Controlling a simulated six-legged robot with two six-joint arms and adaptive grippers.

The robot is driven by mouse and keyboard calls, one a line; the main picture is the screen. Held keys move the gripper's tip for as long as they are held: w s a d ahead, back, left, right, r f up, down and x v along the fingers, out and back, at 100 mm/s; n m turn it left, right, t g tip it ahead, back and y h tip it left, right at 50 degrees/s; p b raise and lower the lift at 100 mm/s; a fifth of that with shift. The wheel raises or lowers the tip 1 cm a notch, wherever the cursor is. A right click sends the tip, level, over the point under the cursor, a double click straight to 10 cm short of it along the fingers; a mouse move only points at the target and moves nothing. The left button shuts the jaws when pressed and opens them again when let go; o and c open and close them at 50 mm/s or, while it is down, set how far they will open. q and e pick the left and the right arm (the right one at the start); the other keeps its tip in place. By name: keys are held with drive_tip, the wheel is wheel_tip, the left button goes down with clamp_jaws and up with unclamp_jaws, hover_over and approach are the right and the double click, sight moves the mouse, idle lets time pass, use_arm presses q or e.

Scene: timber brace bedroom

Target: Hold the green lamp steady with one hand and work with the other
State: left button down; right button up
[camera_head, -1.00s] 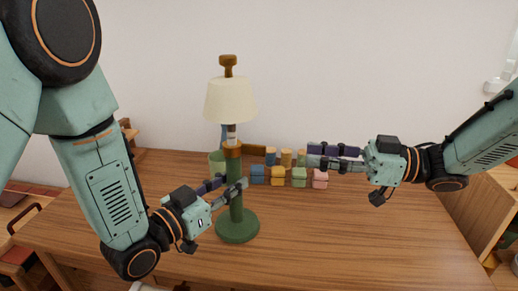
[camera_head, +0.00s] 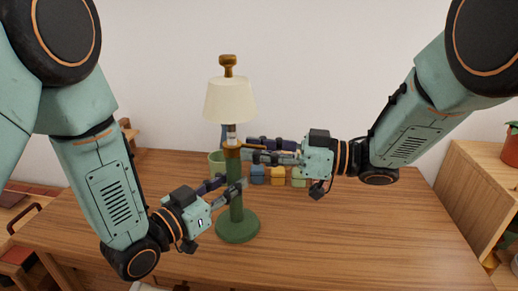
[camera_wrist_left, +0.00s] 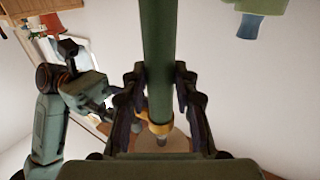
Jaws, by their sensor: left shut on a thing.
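The green lamp (camera_head: 238,227) stands upright on the table, with a cream shade, a brass-coloured collar and a wooden bar reaching right from the collar. My left gripper (camera_head: 240,190) is shut on the green stem below the collar. In the left wrist view the stem (camera_wrist_left: 158,50) runs between its two fingers (camera_wrist_left: 158,95). My right gripper (camera_head: 258,151) is at collar height just right of the stem. Its fingers are apart, one above and one below the bar's level. They hide most of the bar, and I cannot tell whether they touch it.
The table (camera_head: 340,235) is clear at the front and right. A potted plant (camera_head: 511,148) stands on a wooden cabinet at right.

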clamp_jaws()
idle(0.6)
drive_tip(key=m+t, duration=0.1)
drive_tip(key=s+m+t, duration=0.1)
drive_tip(key=t+h, duration=0.1)
drive_tip(key=t, duration=0.1)
drive_tip(key=shift+s+a+m, duration=0.15)
drive_tip(key=shift+a+m, duration=0.1)
drive_tip(key=shift+m, duration=0.15)
drive_tip(key=shift+d+t, duration=0.1)
drive_tip(key=shift+t, duration=0.2)
unclamp_jaws()
